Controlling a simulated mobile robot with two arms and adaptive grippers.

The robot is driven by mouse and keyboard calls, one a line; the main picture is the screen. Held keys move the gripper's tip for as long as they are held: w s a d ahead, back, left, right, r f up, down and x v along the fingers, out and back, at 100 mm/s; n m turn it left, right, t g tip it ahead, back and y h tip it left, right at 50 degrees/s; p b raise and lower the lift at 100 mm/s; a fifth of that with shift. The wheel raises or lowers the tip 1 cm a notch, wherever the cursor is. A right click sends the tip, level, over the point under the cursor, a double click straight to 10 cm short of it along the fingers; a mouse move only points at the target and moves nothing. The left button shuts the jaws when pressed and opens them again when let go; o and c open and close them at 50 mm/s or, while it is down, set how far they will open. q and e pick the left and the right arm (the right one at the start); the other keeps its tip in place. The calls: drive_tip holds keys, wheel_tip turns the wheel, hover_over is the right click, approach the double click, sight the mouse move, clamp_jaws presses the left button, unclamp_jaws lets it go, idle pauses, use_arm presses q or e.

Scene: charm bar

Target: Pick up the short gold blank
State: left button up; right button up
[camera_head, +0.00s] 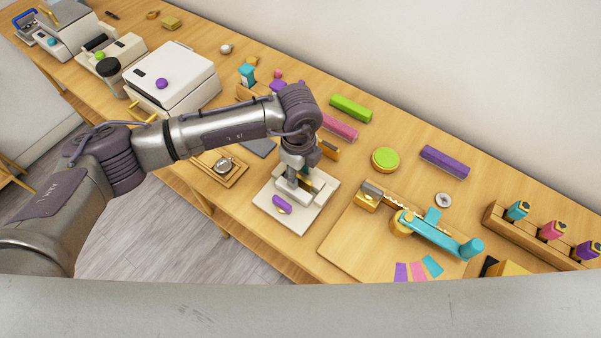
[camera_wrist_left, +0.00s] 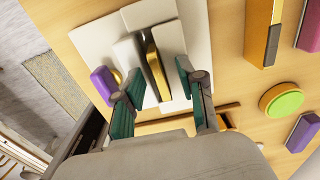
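A gold piece (camera_wrist_left: 156,70), which looks like the short gold blank, stands between pale blocks of a white fixture (camera_wrist_left: 201,40). The fixture also shows in the head view (camera_head: 300,218), with a purple handle (camera_head: 281,204) on its front. My left gripper (camera_wrist_left: 159,78) points down over the fixture. Its green-padded fingers are apart, one on each side of the gold piece, with a gap to each. In the head view the left gripper (camera_head: 302,172) largely hides the piece. I cannot tell how far the fingertips are above the fixture. My right gripper is in neither view.
A wooden board with a teal-handled tool (camera_head: 440,236) stands right of the fixture. A small tray with a round metal item (camera_head: 223,165) lies to the left. A green-topped disc (camera_head: 385,159) and coloured bars (camera_head: 351,108) lie behind. A white machine (camera_head: 175,78) stands farther left.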

use_arm(q)
drive_tip(key=shift+f, duration=0.15)
drive_tip(key=shift+c, duration=0.3)
clamp_jaws()
